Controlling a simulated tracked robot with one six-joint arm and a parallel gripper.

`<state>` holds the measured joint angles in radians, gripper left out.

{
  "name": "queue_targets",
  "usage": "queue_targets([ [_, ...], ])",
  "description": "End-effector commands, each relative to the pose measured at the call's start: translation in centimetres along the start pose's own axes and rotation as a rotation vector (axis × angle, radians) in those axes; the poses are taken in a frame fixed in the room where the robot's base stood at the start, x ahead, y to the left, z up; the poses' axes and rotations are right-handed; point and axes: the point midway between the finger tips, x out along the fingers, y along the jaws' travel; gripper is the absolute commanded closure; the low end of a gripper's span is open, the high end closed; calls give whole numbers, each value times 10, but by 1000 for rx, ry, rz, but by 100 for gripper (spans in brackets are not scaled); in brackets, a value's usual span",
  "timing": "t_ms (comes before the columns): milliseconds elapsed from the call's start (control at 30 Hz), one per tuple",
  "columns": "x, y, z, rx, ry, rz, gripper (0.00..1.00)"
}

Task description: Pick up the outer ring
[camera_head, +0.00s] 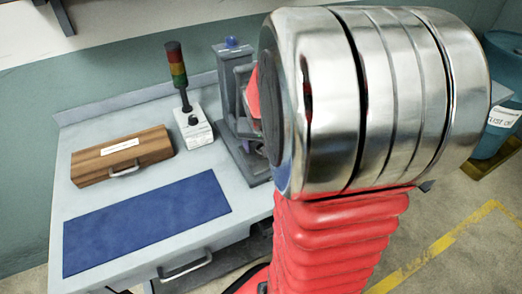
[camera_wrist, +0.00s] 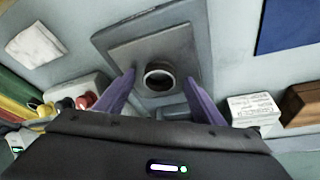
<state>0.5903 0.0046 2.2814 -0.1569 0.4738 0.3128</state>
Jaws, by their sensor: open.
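In the wrist view, a dark metal ring (camera_wrist: 160,78) with a bright inner rim sits on a grey machine base (camera_wrist: 112,42). My gripper (camera_wrist: 159,76) shows two purple fingers spread apart, one on each side of the ring in this view. The fingers are open, and I cannot tell whether either touches the ring. In the head view, the grey machine (camera_head: 230,75) stands on the table, partly behind my arm. The ring cannot be made out there.
On the table (camera_head: 130,110) stand a wooden box (camera_head: 125,155), a blue mat (camera_head: 145,222) and a white box with a signal light (camera_head: 180,75). A teal bin (camera_head: 503,75) is at the far right. The mat is bare.

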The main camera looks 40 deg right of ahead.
Motion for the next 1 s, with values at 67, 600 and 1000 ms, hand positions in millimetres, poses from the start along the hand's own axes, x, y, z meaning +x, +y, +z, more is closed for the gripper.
queue_targets([
  [67, 0, 0, 0, 0, 0, 0, 38],
  [600, 0, 0, 0, 1, 0, 0, 66],
  [1000, 0, 0, 0, 1, 0, 0, 89],
])
